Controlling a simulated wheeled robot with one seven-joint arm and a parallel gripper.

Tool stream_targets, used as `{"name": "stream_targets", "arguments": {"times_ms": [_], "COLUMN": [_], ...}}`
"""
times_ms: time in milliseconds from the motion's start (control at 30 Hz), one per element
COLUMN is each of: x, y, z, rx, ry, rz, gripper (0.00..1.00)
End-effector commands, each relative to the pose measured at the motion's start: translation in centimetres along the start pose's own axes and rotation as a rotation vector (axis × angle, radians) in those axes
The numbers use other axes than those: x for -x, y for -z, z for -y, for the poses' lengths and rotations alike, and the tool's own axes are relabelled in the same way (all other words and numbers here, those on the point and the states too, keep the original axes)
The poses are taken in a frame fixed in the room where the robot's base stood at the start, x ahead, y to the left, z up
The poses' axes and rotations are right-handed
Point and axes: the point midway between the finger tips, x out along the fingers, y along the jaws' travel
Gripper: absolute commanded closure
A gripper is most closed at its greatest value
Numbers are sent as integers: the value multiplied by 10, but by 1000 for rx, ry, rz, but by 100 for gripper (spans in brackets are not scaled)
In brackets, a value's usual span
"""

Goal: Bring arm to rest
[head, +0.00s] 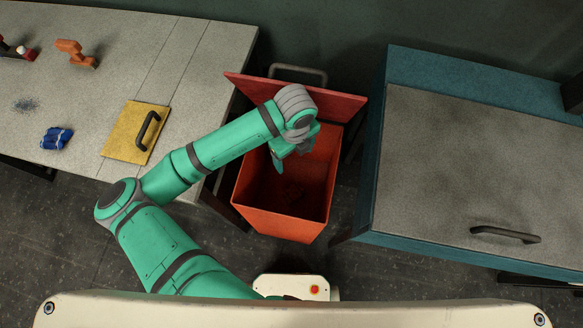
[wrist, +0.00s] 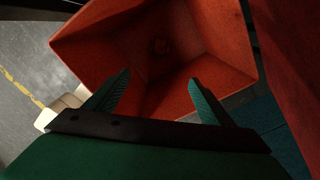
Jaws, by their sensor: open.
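My arm reaches from the bottom left over an open red bin (head: 262,222) in the head view. My gripper (head: 278,165) hangs at the mouth of the bin, pointing down into it. In the wrist view the two green fingers of my gripper (wrist: 160,92) stand wide apart with nothing between them. Beyond them the red bin (wrist: 215,65) shows its inner walls.
The bin's red lid (head: 345,104) stands open behind my wrist. Left is a grey bench (head: 110,60) with a yellow plate with a handle (head: 125,140), a blue item (head: 57,138) and an orange tool (head: 75,52). Right is a teal cabinet with a grey lid (head: 470,165).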

Motion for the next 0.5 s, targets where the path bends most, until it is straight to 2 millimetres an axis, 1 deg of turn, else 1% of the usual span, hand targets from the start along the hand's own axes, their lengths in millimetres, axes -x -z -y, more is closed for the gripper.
{"name": "stream_targets", "arguments": {"times_ms": [33,100,200,300,500], "x": [8,16,24,28,29], "y": [0,0,1,1,-1], "z": [0,1,1,1,-1], "rx": [-3,-4,-4,-4,1], "ry": [0,0,0,-1,-1], "rz": [2,2,0,0,0], "gripper": [24,24,24,24,24]}}
